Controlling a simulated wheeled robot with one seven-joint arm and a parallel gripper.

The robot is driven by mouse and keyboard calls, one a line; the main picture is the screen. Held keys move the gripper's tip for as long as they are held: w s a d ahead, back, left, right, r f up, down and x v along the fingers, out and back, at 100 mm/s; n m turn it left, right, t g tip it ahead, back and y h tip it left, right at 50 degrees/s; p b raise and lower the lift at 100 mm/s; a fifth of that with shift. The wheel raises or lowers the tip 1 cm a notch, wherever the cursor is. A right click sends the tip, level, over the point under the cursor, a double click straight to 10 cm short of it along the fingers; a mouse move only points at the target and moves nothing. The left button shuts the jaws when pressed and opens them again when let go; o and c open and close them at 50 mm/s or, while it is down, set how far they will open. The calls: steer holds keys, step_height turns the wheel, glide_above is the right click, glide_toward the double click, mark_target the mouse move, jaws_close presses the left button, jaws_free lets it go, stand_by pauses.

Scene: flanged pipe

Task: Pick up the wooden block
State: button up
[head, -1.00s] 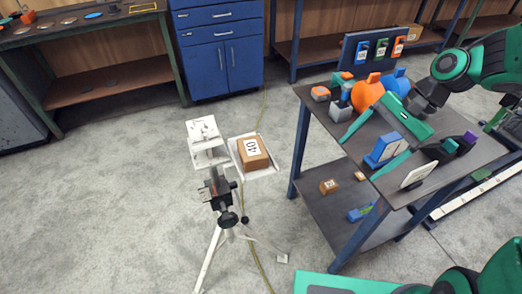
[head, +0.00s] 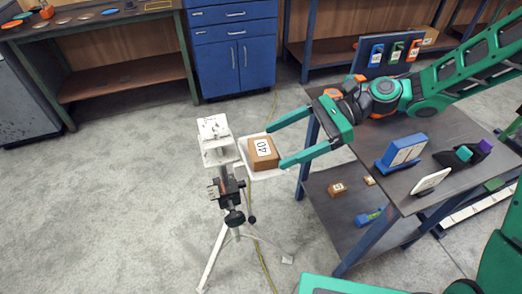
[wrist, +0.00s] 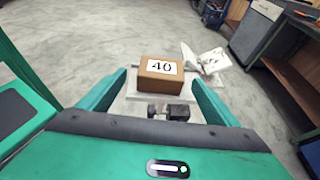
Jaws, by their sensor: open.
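The wooden block (head: 264,156) is a brown box with a white label reading 40. It rests on a small white plate (head: 290,173) beside a white tripod stand. My gripper (head: 276,146) is open, its two green fingers pointing left toward the block. In the head view one fingertip is above the block's right side and the other is close to its lower right. In the wrist view the block (wrist: 160,82) shows between and beyond the fingers. I cannot tell whether a finger touches it.
The tripod stand (head: 217,140) rises just left of the block. A dark-topped cart (head: 440,160) stands to the right, with a blue-and-white item (head: 404,150) on it. A smaller brown block (head: 337,189) sits on its lower shelf. Grey floor is clear at left.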

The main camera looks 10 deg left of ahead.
mark_target(272, 146)
steer(key=shift+x, duration=2.95)
steer(key=shift+r, duration=0.15)
steer(key=c, duration=1.2)
